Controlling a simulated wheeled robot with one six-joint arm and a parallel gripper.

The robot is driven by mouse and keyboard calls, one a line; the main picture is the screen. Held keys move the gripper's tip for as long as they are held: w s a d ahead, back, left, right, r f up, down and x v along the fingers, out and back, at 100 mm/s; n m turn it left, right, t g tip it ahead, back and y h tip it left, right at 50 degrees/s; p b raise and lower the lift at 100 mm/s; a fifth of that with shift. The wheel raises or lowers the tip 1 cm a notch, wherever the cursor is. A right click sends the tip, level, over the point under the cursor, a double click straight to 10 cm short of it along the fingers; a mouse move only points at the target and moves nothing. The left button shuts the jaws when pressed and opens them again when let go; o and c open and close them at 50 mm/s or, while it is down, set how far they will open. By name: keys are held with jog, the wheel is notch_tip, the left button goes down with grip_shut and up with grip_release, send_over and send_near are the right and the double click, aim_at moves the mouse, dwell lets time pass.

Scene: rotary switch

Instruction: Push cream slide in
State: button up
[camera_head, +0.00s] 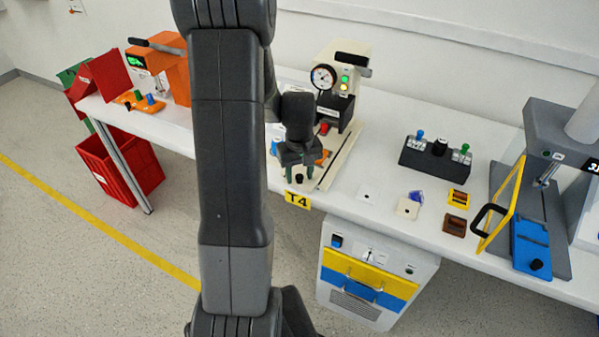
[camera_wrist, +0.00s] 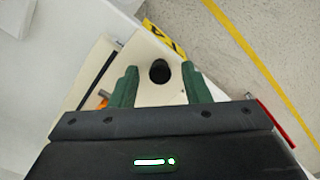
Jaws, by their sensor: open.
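The cream slide (camera_wrist: 140,50) shows in the wrist view as a cream plate with a round black knob (camera_wrist: 159,72) near its front end. In the head view the knob (camera_head: 299,179) is just below my gripper (camera_head: 299,172), at the front of the cream machine (camera_head: 351,62) by the T4 label (camera_head: 297,199). My gripper's green fingers are open, one on each side of the knob in the wrist view (camera_wrist: 160,78), with gaps between. I cannot tell how far they reach down around it. My arm and gripper hide much of the slide in the head view.
An orange machine (camera_head: 172,75) stands left on the white table. A black control box (camera_head: 435,157), small blocks and a grey press with a blue slide (camera_head: 531,245) are to the right. A red crate (camera_head: 118,165) and a drawer cabinet (camera_head: 372,275) stand below.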

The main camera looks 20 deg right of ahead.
grip_shut()
jog(key=shift+w+d+p, duration=0.15)
jog(key=shift+w+d, duration=1.3)
jog(key=shift+d, duration=0.2)
jog(key=shift+w+d+p, duration=0.15)
jog(key=shift+w+d, duration=1.3)
jog(key=shift+d, duration=0.2)
grip_release()
jog(key=shift+r, duration=0.1)
notch_tip(320, 180, up, 14)
jog(key=shift+b, duration=0.3)
